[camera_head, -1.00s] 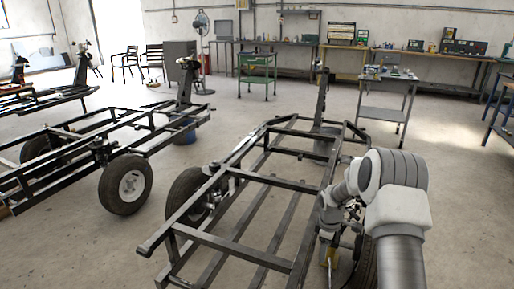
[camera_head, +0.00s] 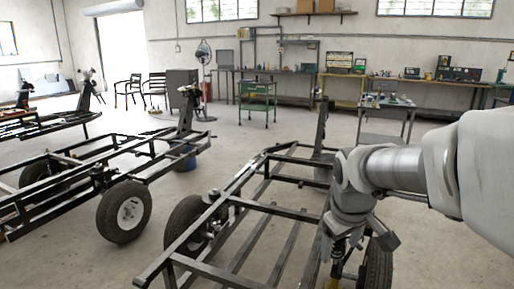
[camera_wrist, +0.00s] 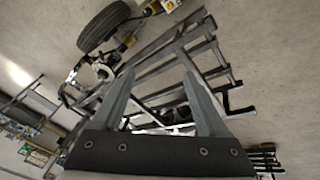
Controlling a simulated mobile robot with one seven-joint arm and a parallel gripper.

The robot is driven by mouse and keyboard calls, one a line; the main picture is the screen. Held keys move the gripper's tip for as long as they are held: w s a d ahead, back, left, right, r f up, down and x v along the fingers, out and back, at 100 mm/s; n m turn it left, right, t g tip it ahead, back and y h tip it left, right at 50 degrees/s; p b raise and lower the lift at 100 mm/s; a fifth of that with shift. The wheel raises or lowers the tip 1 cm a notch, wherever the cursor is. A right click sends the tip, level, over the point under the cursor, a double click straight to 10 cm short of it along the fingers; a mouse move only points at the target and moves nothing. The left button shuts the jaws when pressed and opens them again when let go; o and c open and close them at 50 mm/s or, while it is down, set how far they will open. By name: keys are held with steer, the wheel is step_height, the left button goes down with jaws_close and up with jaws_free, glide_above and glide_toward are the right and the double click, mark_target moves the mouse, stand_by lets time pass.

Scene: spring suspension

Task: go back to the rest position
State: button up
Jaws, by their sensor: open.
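My gripper (camera_wrist: 159,76) is open in the wrist view, its two grey fingers apart with nothing held between them. Beyond the fingers, the black vehicle frame (camera_wrist: 165,85) and a wheel (camera_wrist: 103,27) show, apart from the gripper. In the head view, my arm reaches in from the right and bends down over the right side of the near frame (camera_head: 262,209). The arm hides some of the frame's right side.
A second frame (camera_head: 90,170) with a wheel (camera_head: 124,213) stands at left. A grey cart (camera_head: 387,112) is behind my arm, a green cart (camera_head: 257,100) further back. Workbenches line the far wall. Open floor lies between the frames and benches.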

steer(key=s+a+r+m+t+y, duration=0.1)
steer(key=s+a+m, duration=0.1)
steer(key=s, duration=0.6)
steer(key=s+a+r+m+t, duration=0.1)
steer(key=s+r+m, duration=0.15)
steer(key=s, duration=0.65)
step_height(320, 180, up, 20)
steer(key=p, duration=2.1)
steer(key=shift+r, duration=0.2)
steer(key=shift+w, duration=0.1)
